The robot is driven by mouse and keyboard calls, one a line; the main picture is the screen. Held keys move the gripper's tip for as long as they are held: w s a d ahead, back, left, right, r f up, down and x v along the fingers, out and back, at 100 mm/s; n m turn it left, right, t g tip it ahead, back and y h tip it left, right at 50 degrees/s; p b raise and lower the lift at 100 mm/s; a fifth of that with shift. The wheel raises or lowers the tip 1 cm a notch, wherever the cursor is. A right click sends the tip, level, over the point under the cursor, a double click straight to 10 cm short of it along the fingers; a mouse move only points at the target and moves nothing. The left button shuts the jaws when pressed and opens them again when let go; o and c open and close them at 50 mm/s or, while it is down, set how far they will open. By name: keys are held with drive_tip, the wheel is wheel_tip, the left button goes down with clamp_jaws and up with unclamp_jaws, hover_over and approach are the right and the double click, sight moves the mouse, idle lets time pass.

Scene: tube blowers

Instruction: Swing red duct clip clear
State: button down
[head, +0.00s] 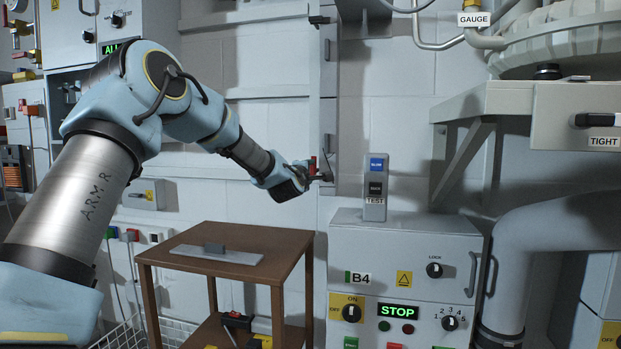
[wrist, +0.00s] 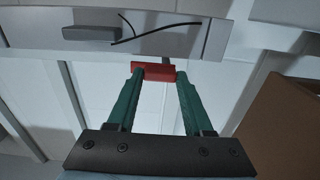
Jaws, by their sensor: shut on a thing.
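The red duct clip (wrist: 153,72) lies between the green fingertips of my gripper (wrist: 159,73) in the wrist view. The gripper is shut on it. The clip sits just below a grey duct strip (wrist: 190,39) that carries a thin black curved line and a grey block. In the head view the clip (head: 312,165) is a small red piece at the end of my arm, against the lower part of the upright grey duct (head: 328,110). My gripper (head: 318,177) is partly hidden there, and the fingers are too small to make out.
A grey B4 control cabinet (head: 400,255) stands below right, with a small test box (head: 375,190) on top. A brown table (head: 228,265) holding a flat grey plate stands below my arm. A wall bracket (head: 475,150) is at right. The wall between duct and bracket is open.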

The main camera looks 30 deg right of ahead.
idle(0.3)
drive_tip(key=shift+c, duration=1.5)
unclamp_jaws()
drive_tip(key=b+v, duration=0.1)
drive_tip(key=v, duration=0.9)
drive_tip(key=shift+s+a+b, duration=0.3)
drive_tip(key=shift+b, duration=0.05)
